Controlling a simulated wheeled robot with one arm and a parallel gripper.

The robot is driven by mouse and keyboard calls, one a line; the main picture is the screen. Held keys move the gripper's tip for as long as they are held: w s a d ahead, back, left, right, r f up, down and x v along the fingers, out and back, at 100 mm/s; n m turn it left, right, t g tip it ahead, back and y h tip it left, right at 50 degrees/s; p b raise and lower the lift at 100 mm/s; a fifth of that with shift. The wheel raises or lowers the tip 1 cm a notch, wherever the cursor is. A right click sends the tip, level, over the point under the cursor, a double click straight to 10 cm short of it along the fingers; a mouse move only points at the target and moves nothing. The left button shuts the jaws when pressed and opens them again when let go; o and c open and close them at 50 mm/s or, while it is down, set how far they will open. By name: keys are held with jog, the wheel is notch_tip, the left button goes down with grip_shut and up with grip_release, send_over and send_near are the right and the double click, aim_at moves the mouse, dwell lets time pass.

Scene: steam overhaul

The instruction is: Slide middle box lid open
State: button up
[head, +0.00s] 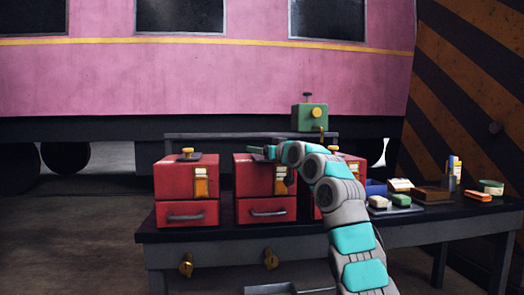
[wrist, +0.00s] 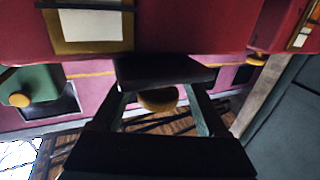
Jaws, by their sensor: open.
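In the wrist view, which looks upside down, the red box (wrist: 200,28) fills the top. Its dark lid (wrist: 165,70) lies just ahead of my gripper (wrist: 158,108). A round yellow knob (wrist: 158,100) on the lid shows between my two open fingers. I cannot tell whether either finger touches it. The lid appears shut.
A left red box (head: 187,178) with a knobbed lid and a partly hidden right red box (head: 350,168) flank it. A green box (head: 309,117) stands behind. Small items, including a brown tray (head: 432,195), lie on the workbench (head: 225,232) at right.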

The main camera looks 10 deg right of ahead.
jog(key=b+v, duration=0.1)
jog(key=v, duration=0.6)
jog(key=shift+s+d, duration=0.15)
jog(key=shift+s, duration=0.2)
jog(key=shift+s, duration=0.1)
dwell(0.3)
